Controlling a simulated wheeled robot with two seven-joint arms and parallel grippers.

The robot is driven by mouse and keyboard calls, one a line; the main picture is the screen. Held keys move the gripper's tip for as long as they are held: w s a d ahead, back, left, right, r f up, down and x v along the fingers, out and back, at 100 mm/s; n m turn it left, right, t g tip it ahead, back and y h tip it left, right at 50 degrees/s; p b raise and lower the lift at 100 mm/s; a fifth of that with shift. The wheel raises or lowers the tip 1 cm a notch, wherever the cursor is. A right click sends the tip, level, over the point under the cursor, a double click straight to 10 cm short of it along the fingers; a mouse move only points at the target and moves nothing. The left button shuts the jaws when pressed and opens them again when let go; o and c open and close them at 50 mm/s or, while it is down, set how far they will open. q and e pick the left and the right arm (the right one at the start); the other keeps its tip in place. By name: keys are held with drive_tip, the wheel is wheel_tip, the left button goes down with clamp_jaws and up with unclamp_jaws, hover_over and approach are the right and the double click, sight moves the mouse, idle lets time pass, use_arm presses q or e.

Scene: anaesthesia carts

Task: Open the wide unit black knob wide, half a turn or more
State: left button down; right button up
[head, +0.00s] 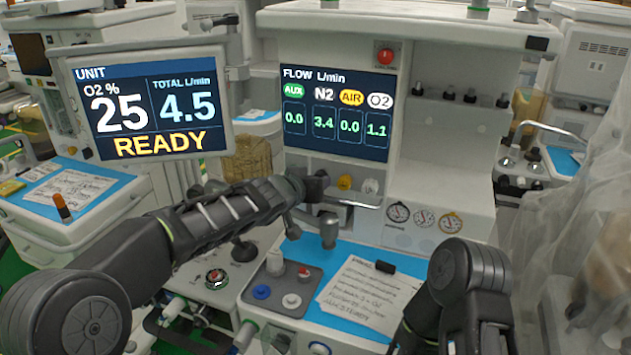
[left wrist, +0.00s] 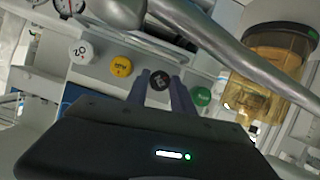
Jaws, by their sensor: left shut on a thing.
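The black knob (left wrist: 159,80) is between the two fingers of my left gripper (left wrist: 160,88) in the left wrist view. The fingers are shut on it. In the head view my left gripper (head: 312,186) is at the left end of the knob row under the flow screen, and it largely hides the black knob. The flow screen (head: 337,112) reads AUX 0.0, N2 3.4, AIR 0.0 and O2 1.1. The unit screen (head: 148,105) reads O2 25%, total 4.5 L/min, READY. My right arm shows at lower right; its gripper is out of view.
The yellow knob (left wrist: 120,66) and white knob (left wrist: 80,52) are on one side of the black knob, the green knob (left wrist: 201,96) on the other. A metal rail (left wrist: 225,50) runs close by. Below are a grey tray (head: 262,308) and a paper sheet (head: 368,293).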

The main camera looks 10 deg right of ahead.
use_arm(q)
drive_tip(key=n+h+p, duration=0.1)
drive_tip(key=n+p, duration=0.1)
drive_tip(key=p, duration=0.1)
drive_tip(key=n+g+h+p, duration=0.1)
drive_tip(key=n+p, duration=0.1)
drive_tip(key=shift+w+a+f+n+h+p, duration=0.1)
drive_tip(key=shift+w+a+n+h+p, duration=0.1)
drive_tip(key=shift+n+h+p, duration=0.15)
drive_tip(key=shift+s, duration=0.1)
idle(0.3)
drive_tip(key=c, duration=1.1)
unclamp_jaws()
drive_tip(key=shift+s, duration=0.1)
